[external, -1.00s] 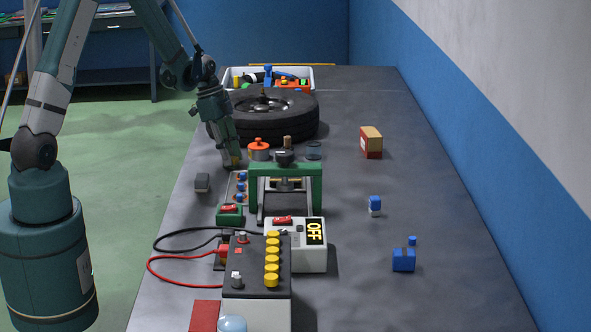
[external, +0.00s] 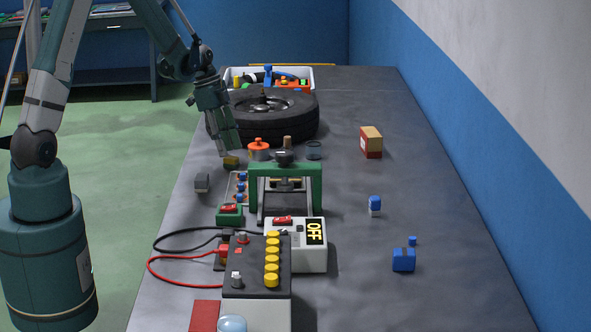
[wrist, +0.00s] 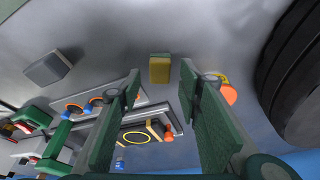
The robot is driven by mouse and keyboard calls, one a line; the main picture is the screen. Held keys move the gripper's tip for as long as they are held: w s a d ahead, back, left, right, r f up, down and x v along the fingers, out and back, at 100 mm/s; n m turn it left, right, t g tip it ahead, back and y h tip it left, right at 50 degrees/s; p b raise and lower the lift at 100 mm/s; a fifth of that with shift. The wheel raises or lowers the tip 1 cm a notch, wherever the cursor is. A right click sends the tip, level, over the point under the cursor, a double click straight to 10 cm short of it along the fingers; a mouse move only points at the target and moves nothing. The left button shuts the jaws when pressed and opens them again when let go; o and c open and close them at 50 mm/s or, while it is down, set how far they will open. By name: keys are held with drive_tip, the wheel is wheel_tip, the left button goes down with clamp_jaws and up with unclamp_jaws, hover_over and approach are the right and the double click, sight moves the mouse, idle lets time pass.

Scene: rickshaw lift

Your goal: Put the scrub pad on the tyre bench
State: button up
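The scrub pad (external: 231,162), yellow with a dark green face, lies on the grey table near its left edge. It also shows in the wrist view (wrist: 159,68), just beyond and between my fingertips. My gripper (external: 230,147) is open and empty, pointing down a little above the pad and apart from it. I take the tyre bench to be the black tyre (external: 306,112) lying flat behind and right of the pad, with small items on its hub. Part of the tyre shows at the right of the wrist view (wrist: 300,70).
A green stand (external: 313,185) and an orange pot (external: 259,151) are near the pad. A grey block (external: 202,183) lies at the left edge. A white bin (external: 306,73) stands behind the tyre. The table's right side is mostly clear.

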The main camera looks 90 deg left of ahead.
drive_tip(key=v, duration=0.8)
drive_tip(key=shift+s+r+p, duration=0.2)
drive_tip(key=shift+r+p, duration=0.2)
drive_tip(key=shift+a, duration=0.1)
drive_tip(key=shift+w, duration=0.1)
drive_tip(key=w+d+r+n, duration=0.15)
drive_tip(key=d+r, duration=0.25)
drive_tip(key=d, duration=0.5)
drive_tip(key=w+d+r+y, duration=0.1)
drive_tip(key=w+d+r, duration=0.25)
drive_tip(key=d, duration=0.55)
drive_tip(key=w+d+r+n, duration=0.1)
drive_tip(key=d+r, duration=0.4)
drive_tip(key=d, duration=0.4)
drive_tip(key=s+d+r+n+t, duration=0.1)
drive_tip(key=s+d, duration=0.4)
drive_tip(key=d, duration=0.8)
drive_tip(key=s+d+r+n+t, duration=0.1)
drive_tip(key=s+d+r+t, duration=0.2)
drive_tip(key=d, duration=1)
drive_tip(key=shift+s+d, duration=0.3)
drive_tip(key=shift+s, duration=0.7)
drive_tip(key=shift+r, duration=0.15)
